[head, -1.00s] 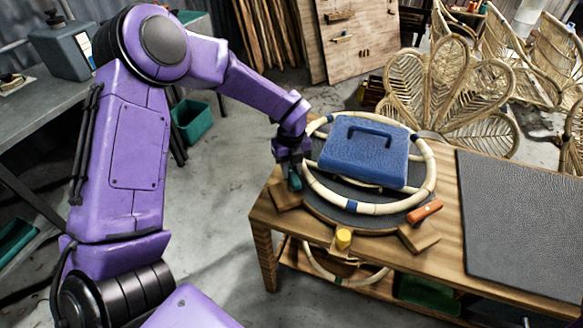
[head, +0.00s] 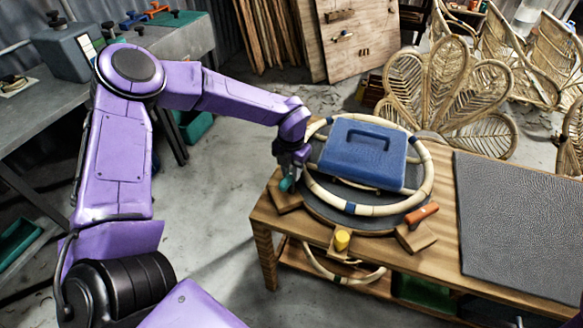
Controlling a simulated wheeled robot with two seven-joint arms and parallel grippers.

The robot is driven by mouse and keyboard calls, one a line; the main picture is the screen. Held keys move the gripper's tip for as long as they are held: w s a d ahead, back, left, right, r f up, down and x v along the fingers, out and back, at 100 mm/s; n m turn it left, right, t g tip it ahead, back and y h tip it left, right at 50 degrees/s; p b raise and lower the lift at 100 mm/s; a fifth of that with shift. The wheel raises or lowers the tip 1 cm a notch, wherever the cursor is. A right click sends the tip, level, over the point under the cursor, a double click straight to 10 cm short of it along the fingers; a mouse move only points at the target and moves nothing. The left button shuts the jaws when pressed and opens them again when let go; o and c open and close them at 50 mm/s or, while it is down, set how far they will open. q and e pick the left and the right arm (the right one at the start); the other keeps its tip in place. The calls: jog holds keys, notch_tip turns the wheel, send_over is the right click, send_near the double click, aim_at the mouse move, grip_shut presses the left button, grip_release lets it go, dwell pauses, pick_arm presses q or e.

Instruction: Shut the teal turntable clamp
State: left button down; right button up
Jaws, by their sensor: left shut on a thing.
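The teal turntable clamp (head: 287,183) sits at the left side of the round dark turntable (head: 325,209), above a wooden block (head: 284,199). My left gripper (head: 288,172) reaches down from above and is shut on the clamp's teal part. Its fingers hide the upper part of the clamp. An orange clamp (head: 422,213) lies at the turntable's right front, on another wooden block. A yellow knob (head: 342,239) stands at the front. My right gripper does not show.
A dark mat (head: 520,225) covers the table's right part. Rattan chairs (head: 450,85) stand behind. A grey bench (head: 50,105) with several clamps is at the left.

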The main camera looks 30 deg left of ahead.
pick_arm(q)
jog(key=m+p, duration=0.1)
jog(key=m, duration=0.3)
jog(key=shift+m+p, duration=0.65)
jog(key=shift+m, duration=0.65)
jog(key=c, duration=0.9)
grip_release()
notch_tip(320, 180, up, 10)
jog(key=shift+r+b, duration=0.25)
jog(key=shift+b, duration=0.75)
